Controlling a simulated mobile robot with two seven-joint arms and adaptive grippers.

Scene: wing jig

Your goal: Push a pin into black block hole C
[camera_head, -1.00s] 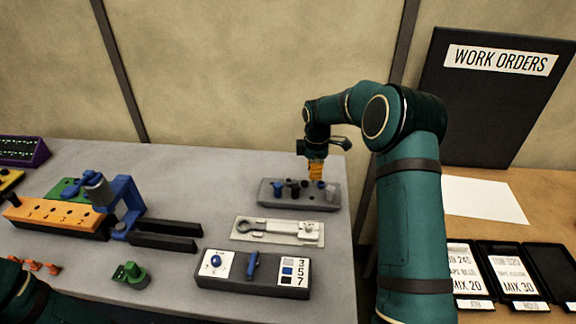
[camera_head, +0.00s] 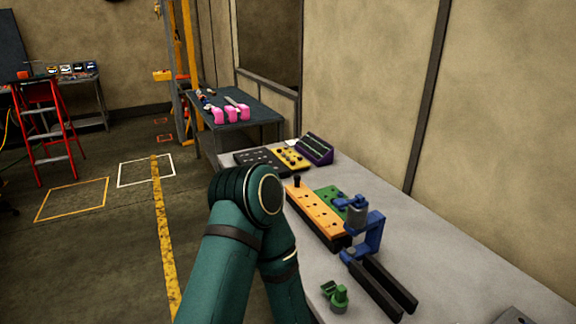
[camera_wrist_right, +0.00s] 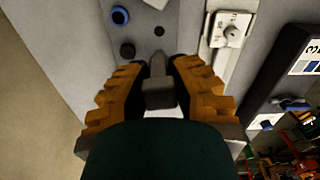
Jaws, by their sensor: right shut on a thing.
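In the right wrist view my right gripper (camera_wrist_right: 158,92) is shut on a dark grey pin (camera_wrist_right: 158,68). The pin stands between the orange fingers, over the grey pin tray (camera_wrist_right: 140,32); I cannot tell whether it is clear of the tray. A blue-ringed pin (camera_wrist_right: 120,16), a black pin (camera_wrist_right: 127,50) and an empty-looking hole (camera_wrist_right: 159,31) show in the tray. In the head view the black block (camera_head: 258,158) lies at the far end of the bench; its hole letters are too small to read. My left arm shows, but its gripper is out of frame.
Next to the black block are a yellow block (camera_head: 291,158) and a purple rack (camera_head: 315,149). An orange block (camera_head: 318,216), a blue clamp (camera_head: 372,235) and a green part (camera_head: 338,298) stand nearer. The bench right of the clamp is mostly bare.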

